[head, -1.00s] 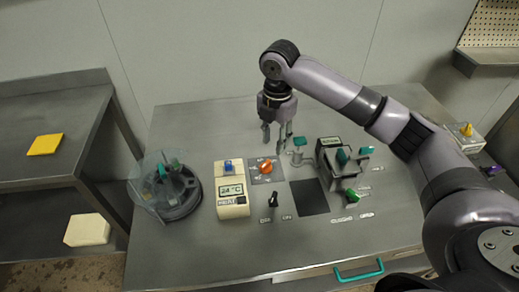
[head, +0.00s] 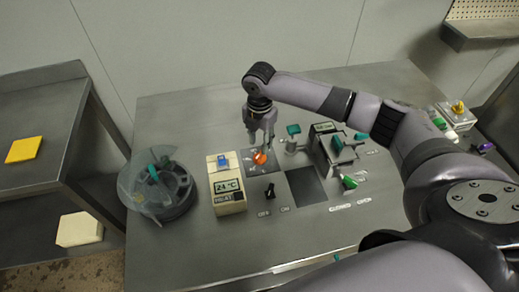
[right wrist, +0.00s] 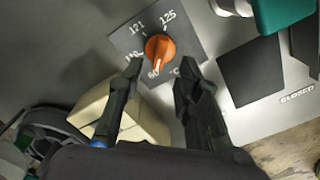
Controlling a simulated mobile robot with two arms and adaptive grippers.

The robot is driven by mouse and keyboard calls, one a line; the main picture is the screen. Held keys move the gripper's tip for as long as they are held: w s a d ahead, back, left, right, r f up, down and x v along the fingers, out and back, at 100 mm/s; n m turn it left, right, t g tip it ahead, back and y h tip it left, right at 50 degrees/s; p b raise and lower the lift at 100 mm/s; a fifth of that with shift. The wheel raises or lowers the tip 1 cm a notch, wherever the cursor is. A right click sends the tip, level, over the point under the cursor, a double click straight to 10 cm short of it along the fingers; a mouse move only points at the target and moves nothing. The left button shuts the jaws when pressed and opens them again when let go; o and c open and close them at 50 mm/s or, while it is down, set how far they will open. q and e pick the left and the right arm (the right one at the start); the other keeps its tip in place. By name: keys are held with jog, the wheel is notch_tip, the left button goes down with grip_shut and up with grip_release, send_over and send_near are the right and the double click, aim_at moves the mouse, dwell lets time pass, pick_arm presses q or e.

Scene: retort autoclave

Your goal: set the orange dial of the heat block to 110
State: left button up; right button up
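The orange dial (right wrist: 160,47) sits on a dark square plate marked 60, 121, 125 and a partly covered number at the left. Its narrow end appears to point toward the 60. In the head view the dial (head: 260,158) is just below my right gripper. The heat block (head: 227,184) is a beige box left of the dial, with a display reading 24 °C. My right gripper (head: 261,140) points down over the dial. In the right wrist view its fingers (right wrist: 159,68) are open and empty, on either side of the dial's lower part; contact cannot be told.
A black switch (head: 270,191) stands in front of the dial plate. A round clear-lidded device (head: 158,190) is left of the heat block. A teal-handled device (head: 331,150) stands right of the dial, beside a dark square pad (head: 305,187).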

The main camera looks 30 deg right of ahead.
aim_at(260, 154)
notch_tip(260, 154, down, 4)
jog(key=shift+s+f, duration=0.1)
jog(key=shift+f, duration=0.65)
pick_arm(q)
jog(key=shift+w+d+r, duration=0.1)
jog(key=shift+w+r, duration=0.2)
jog(key=shift+w, duration=0.15)
pick_arm(e)
grip_shut()
